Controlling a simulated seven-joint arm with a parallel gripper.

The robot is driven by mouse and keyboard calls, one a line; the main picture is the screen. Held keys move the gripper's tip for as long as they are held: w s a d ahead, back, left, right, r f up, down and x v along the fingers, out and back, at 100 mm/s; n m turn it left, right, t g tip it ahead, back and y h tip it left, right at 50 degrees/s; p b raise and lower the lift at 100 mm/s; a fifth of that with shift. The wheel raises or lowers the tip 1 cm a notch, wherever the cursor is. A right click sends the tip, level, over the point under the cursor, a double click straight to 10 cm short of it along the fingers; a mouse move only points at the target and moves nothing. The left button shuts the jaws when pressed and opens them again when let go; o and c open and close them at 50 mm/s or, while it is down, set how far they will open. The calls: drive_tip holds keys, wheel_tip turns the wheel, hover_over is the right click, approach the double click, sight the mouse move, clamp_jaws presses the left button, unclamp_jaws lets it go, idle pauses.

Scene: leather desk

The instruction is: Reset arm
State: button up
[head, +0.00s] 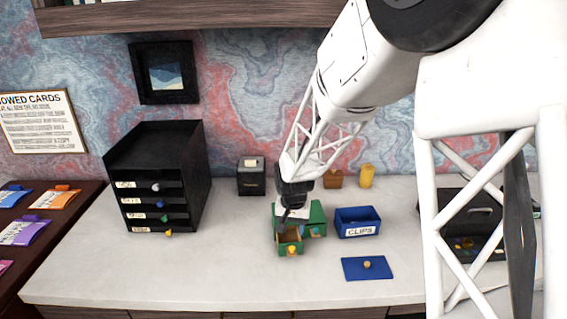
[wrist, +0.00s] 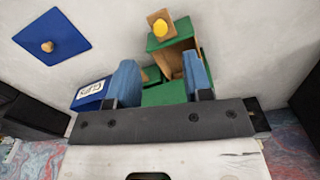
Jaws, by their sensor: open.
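My gripper (head: 290,212) is over the small green box (head: 317,219) on the desk. In the wrist view my gripper (wrist: 160,76) has its two blue-grey fingers spread apart, with nothing seen held between them. The green box (wrist: 165,94) lies behind and between the fingers. A small drawer with a yellow knob (head: 291,250) sticks out of the green box's front, and its knob also shows in the wrist view (wrist: 160,27). Part of the green box is hidden by my gripper; I cannot tell whether they touch.
A blue box labelled CLIPS (head: 358,223) stands right of the green box. A blue lid with a knob (head: 367,268) lies in front. A black drawer unit (head: 155,175) stands left, with a small dark box (head: 251,180) beside it. The front-left desktop (head: 190,275) is clear.

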drive_tip(key=shift+s+d+r, duration=0.2)
drive_tip(key=shift+s+r, duration=0.05)
drive_tip(key=shift+r, duration=0.25)
drive_tip(key=s+d+r+t, duration=0.1)
drive_tip(key=s+d+r, duration=0.3)
drive_tip(key=s+r, duration=0.3)
drive_tip(key=s+d+r+n, duration=0.1)
drive_tip(key=s+d+r, duration=0.2)
drive_tip(key=s+r, duration=0.35)
drive_tip(key=s+d+r+t, duration=0.1)
drive_tip(key=s+d+r, duration=0.3)
drive_tip(key=s, duration=0.5)
drive_tip(key=s+d+r+n, duration=0.1)
drive_tip(key=s+d, duration=0.1)
drive_tip(key=s, duration=0.9)
drive_tip(key=shift+d+r+t, duration=0.2)
drive_tip(key=shift+r+t, duration=0.1)
